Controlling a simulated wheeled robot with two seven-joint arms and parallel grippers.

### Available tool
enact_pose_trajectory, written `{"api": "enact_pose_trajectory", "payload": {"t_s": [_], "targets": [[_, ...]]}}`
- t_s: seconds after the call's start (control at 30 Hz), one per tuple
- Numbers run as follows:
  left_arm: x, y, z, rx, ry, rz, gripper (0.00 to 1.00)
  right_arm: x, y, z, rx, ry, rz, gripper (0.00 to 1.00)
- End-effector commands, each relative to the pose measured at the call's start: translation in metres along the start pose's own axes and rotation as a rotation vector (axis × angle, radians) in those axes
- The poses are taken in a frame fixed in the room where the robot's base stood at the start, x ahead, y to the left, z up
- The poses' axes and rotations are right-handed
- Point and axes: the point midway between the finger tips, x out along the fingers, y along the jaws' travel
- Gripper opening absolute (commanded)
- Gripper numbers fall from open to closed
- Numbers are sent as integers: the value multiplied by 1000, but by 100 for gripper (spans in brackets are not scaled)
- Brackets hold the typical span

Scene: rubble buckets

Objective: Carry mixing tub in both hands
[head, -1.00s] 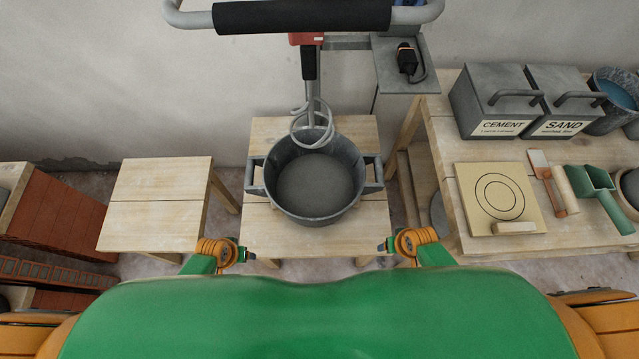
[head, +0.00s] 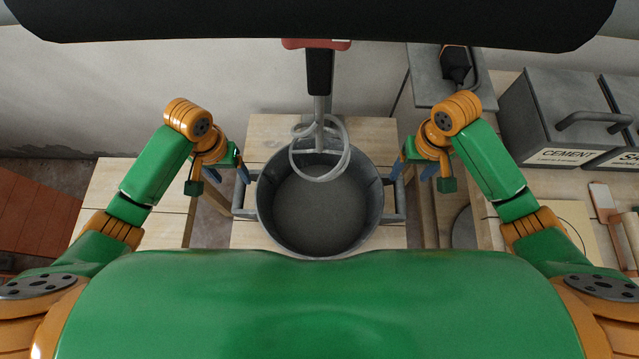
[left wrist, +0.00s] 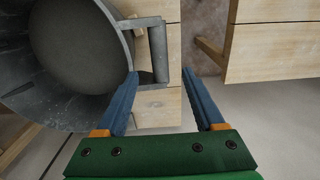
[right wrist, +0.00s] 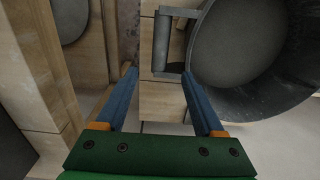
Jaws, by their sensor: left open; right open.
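The grey mixing tub (head: 263,215) stands upright on a wooden stand, with grey mix inside and a side handle at left and right. My left gripper (head: 246,178) is by its left handle (head: 243,198). In the left wrist view the blue fingers (left wrist: 168,85) are apart and the handle (left wrist: 159,50) lies just ahead, near the gap between them. My right gripper (head: 396,172) is by the right handle (head: 396,200). In the right wrist view its fingers (right wrist: 160,82) are apart, with the handle (right wrist: 163,45) just beyond the tips. Neither gripper visibly holds anything.
A mixer whisk (head: 320,150) hangs down over the back of the tub. A wooden stool (head: 110,185) stands at left. A table (head: 590,240) at right carries the cement box (head: 545,120), another box and tools. The wooden stand (head: 270,130) shows behind the tub.

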Motion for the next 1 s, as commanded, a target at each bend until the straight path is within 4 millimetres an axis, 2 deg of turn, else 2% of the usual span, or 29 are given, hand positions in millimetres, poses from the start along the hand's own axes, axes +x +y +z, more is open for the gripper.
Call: {"api": "enact_pose_trajectory", "payload": {"t_s": [0.23,0.33,0.8,1.0], "targets": [[0,0,0,0,0,0,70,1,0,0,1,-1,0,70],[5,0,0,-1,0,1,70,9,0,0,2,-4,0,70],[57,0,0,-2,-2,1,70,96,0,1,2,-4,0,70],[69,0,0,0,-1,0,70,117,0,0,1,-1,0,70]]}}
